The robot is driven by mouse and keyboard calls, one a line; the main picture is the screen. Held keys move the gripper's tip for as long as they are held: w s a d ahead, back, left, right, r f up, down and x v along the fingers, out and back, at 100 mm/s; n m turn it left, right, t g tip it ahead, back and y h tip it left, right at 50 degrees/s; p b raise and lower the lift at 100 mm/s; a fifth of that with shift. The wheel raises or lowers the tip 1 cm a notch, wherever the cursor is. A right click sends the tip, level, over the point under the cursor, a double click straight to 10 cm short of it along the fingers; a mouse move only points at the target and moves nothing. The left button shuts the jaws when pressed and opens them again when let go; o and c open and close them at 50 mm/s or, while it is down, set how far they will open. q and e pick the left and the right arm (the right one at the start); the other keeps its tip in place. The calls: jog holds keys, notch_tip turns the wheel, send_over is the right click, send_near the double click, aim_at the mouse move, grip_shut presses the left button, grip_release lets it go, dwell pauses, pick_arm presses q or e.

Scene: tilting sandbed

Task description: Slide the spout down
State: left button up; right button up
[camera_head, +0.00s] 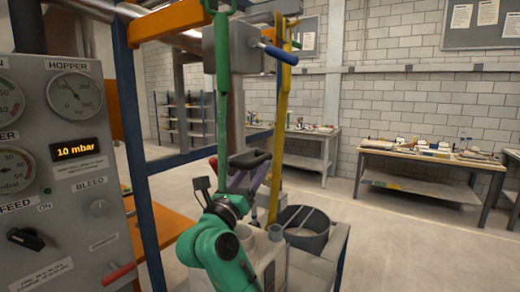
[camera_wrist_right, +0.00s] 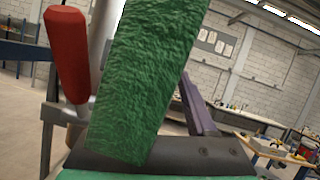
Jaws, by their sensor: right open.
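A grey vertical pipe (camera_head: 237,105), which looks like the spout, hangs below a grey box (camera_head: 228,48) with a blue handle (camera_head: 276,53). A red handle (camera_head: 213,163) shows low beside it; in the right wrist view the red handle (camera_wrist_right: 67,55) stands upright at the left, near the pipe. My right gripper (camera_head: 250,170) is open near the pipe's lower part. In the right wrist view a green textured strap (camera_wrist_right: 145,80) crosses in front and hides part of the gripper; one purple finger (camera_wrist_right: 197,105) shows behind it. I cannot tell whether the gripper touches anything. My left gripper is out of view.
The green strap (camera_head: 222,90) and a yellow strap (camera_head: 281,120) hang close around the pipe. A gauge panel (camera_head: 75,150) reading 10 mbar stands at left beside a blue post (camera_head: 135,120). A dark round tub (camera_head: 303,228) lies beyond; open floor is at right.

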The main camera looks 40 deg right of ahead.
aim_at(261, 161)
jog(key=p+x, duration=0.1)
jog(key=x, duration=0.2)
jog(key=shift+r, duration=0.25)
jog(key=shift+d, duration=0.35)
jog(key=shift+w, duration=0.1)
grip_shut()
dwell(0.7)
jog(key=shift+f, duration=0.1)
